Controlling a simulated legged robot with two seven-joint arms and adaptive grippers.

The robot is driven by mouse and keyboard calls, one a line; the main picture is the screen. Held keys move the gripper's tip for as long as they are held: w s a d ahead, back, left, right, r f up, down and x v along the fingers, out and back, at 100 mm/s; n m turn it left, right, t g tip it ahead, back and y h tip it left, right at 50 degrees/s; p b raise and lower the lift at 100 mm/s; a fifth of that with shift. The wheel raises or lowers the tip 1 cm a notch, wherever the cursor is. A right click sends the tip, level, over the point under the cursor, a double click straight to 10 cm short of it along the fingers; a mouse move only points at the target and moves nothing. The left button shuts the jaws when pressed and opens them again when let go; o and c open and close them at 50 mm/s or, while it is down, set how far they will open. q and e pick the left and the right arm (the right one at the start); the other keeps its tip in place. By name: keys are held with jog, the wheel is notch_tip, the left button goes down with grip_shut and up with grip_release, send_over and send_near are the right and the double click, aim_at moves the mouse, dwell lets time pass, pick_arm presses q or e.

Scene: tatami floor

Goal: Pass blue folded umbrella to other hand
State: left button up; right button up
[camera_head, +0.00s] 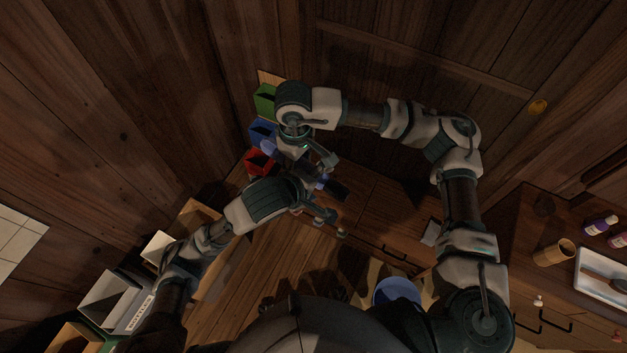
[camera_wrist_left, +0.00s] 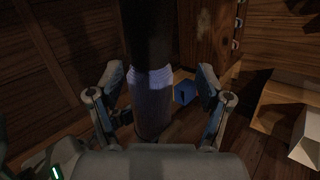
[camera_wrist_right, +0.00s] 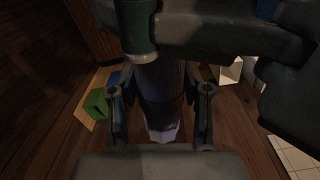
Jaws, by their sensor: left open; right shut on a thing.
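The blue folded umbrella (camera_head: 325,180) has a blue body and a dark end. It is held in the air above the wooden cabinet, partly hidden by both grippers. In the left wrist view its blue part (camera_wrist_left: 151,100) stands between the fingers, with the black part above. My right gripper (camera_head: 312,158) is shut on the umbrella, whose blue body (camera_wrist_right: 160,95) lies between its fingers in the right wrist view. My left gripper (camera_head: 318,198) is open beside the right one, with a finger on each side of the umbrella. Whether they touch it cannot be told.
Green (camera_head: 264,100), blue (camera_head: 262,133) and red (camera_head: 257,163) bins stand in a row near the grippers. A blue round container (camera_head: 397,291) is near my body. Bottles (camera_head: 600,226), a brown cup (camera_head: 553,253) and a white tray (camera_head: 590,285) are at right. White boxes (camera_head: 105,293) stand at left.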

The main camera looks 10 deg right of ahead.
pick_arm(q)
jog(key=shift+c, duration=0.2)
jog(key=shift+f, duration=0.1)
jog(key=c, duration=1.4)
pick_arm(e)
jog(key=shift+r, duration=0.1)
jog(key=o, duration=1.2)
jog(key=shift+c, duration=0.2)
jog(key=shift+o, duration=1.2)
